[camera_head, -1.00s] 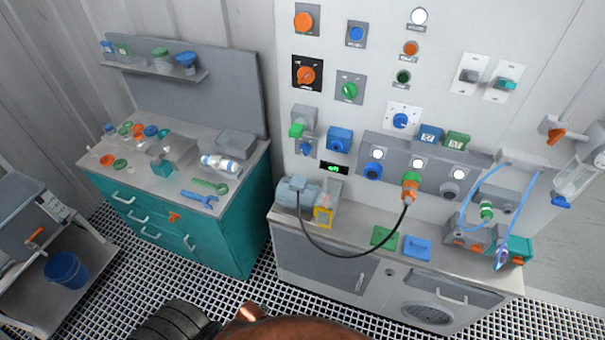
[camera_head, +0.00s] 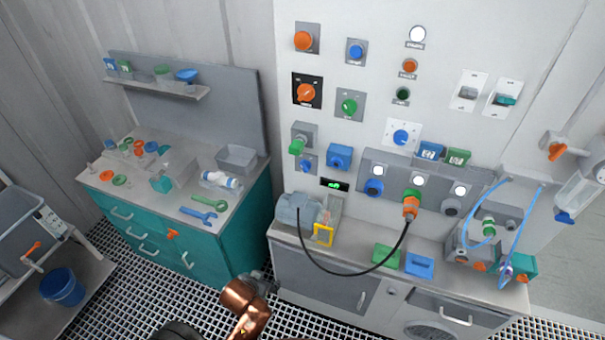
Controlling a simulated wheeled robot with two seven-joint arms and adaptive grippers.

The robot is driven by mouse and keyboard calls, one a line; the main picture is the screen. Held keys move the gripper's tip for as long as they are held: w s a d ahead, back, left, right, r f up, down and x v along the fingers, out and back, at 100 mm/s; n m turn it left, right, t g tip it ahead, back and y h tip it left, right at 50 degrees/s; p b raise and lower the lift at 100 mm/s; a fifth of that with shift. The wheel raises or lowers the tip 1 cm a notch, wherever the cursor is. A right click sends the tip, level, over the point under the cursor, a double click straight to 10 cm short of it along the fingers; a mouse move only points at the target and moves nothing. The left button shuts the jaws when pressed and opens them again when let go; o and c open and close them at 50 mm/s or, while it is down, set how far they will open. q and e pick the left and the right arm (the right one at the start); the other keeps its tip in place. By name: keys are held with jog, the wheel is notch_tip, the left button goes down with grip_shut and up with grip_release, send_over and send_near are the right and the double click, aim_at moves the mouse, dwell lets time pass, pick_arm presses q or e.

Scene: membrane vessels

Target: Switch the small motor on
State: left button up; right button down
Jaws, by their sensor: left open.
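The small motor (camera_head: 298,208) is a grey-blue unit at the left end of the grey counter, beside a yellow frame. A black cable (camera_head: 345,271) runs from it to an orange plug (camera_head: 410,208) in the socket row. Above the counter, the wall panel holds an orange rotary switch (camera_head: 306,93), a green knob (camera_head: 349,106), a blue knob (camera_head: 400,137) and a green-handled switch (camera_head: 297,146). I cannot read which control belongs to the motor. My left gripper (camera_head: 266,281) is open and empty, low in front of the cabinets, well apart from the panel. My right gripper is out of view.
A teal workbench (camera_head: 228,235) with tools and small parts stands at the left. A blue bucket (camera_head: 62,287) sits on a low shelf at far left. The grating floor between looks clear.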

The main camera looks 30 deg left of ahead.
pick_arm(q)
jog(key=w+a+r+n+t+y, duration=0.1)
jog(key=w+a+r+n+t, duration=0.15)
jog(key=w+r, duration=0.4)
jog(key=w+a+r+n+t+y, duration=0.1)
jog(key=w+a+r+n+t, duration=0.2)
jog(key=w, duration=0.7)
jog(key=n+t, duration=0.1)
jog(key=t, duration=0.5)
send_near(304, 170)
jog(key=x, duration=0.2)
jog(key=shift+g, duration=0.25)
jog(key=x, duration=0.6)
jog(key=shift+w+a+r, duration=0.1)
jog(key=shift+w, duration=0.3)
jog(key=shift+c, duration=0.2)
jog(key=shift+s, duration=0.1)
jog(key=c, duration=0.8)
grip_shut()
